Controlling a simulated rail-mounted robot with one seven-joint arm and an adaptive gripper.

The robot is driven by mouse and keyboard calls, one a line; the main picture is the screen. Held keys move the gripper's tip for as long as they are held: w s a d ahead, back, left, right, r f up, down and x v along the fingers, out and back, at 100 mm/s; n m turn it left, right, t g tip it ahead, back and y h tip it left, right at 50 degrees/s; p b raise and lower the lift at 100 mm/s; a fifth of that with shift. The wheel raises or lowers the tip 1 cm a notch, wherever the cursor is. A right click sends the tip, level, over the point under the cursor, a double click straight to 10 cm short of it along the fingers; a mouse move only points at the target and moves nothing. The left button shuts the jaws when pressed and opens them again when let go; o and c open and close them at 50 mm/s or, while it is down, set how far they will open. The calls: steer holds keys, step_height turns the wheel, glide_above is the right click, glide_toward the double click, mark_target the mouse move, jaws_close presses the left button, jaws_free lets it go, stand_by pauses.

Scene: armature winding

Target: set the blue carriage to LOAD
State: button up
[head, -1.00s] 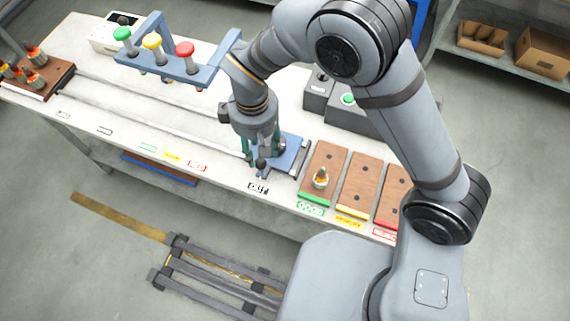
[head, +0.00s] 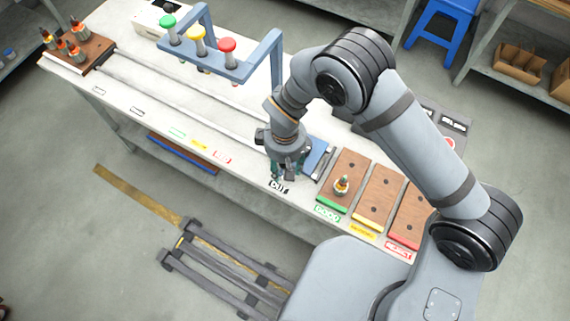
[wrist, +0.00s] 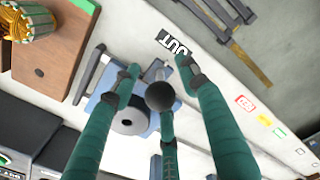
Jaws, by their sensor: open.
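The blue carriage (head: 318,152) sits at the OUT end of the bench's rail, partly hidden by my gripper (head: 283,172). In the wrist view the blue carriage (wrist: 107,104) has a grey ring on top and a dark ball knob (wrist: 160,96). My gripper (wrist: 158,72) is open, with its teal fingers spread around the knob; I cannot tell whether any finger touches it. The OUT label (head: 279,187) lies on the bench edge beside the gripper. Labels further left include red, yellow and green ones and two small dark ones too small to read.
A blue gantry (head: 225,65) with green, yellow and red knobs spans the rail (head: 165,95). Wooden trays stand to the right; the GOOD tray (head: 345,165) holds one armature (head: 341,185). A wooden rack (head: 85,48) with several armatures stands at the far left. The rail between looks clear.

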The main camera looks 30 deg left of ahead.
steer(key=shift+c, duration=0.5)
jaws_close()
stand_by(0.4)
